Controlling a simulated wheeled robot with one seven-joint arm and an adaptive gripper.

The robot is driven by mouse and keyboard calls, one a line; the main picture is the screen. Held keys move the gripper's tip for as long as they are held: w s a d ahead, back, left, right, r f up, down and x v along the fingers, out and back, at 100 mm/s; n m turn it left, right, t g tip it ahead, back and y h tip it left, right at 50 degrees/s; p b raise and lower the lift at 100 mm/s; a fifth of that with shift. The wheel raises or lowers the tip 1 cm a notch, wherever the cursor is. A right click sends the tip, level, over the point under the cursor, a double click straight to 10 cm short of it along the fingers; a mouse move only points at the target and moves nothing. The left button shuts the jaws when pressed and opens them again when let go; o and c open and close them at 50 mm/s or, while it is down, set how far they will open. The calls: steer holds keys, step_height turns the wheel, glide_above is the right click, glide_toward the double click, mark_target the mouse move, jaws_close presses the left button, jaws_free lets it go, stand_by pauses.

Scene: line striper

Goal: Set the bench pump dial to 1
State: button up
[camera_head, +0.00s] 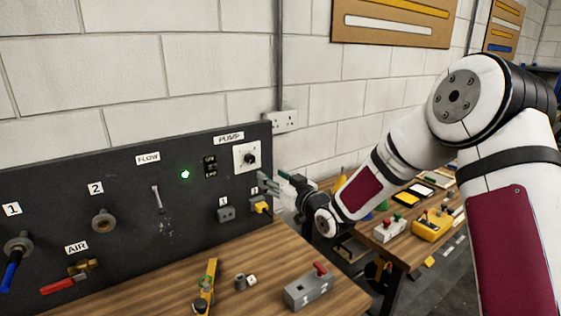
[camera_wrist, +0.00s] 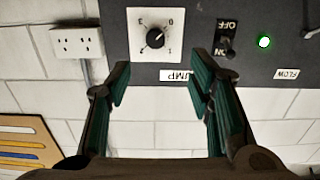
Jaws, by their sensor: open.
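The pump dial is a black knob (camera_head: 249,159) on a white square plate (camera_head: 240,149), under the PUMP label on the dark panel. In the wrist view the picture is upside down; the knob (camera_wrist: 155,39) shows between and beyond the fingertips. The numbers 3, 0 and 1 are readable around it, and its white mark appears to point towards 0. My gripper (camera_head: 273,181) is open and empty, just right of and below the dial in the head view. The green-padded fingers (camera_wrist: 161,75) are spread on either side of the dial, apart from it.
An ON/OFF switch (camera_head: 210,166) and a lit green lamp (camera_head: 185,174) sit left of the dial. A yellow plug (camera_head: 261,207) is below it. A wall socket (camera_head: 284,121) is to the right. A grey box with a red lever (camera_head: 308,290) stands on the bench.

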mark_target(251, 160)
steer(key=x, duration=1.3)
steer(key=shift+w+d, duration=0.2)
steer(key=shift+w, duration=0.25)
steer(key=shift+c, duration=0.4)
jaws_close()
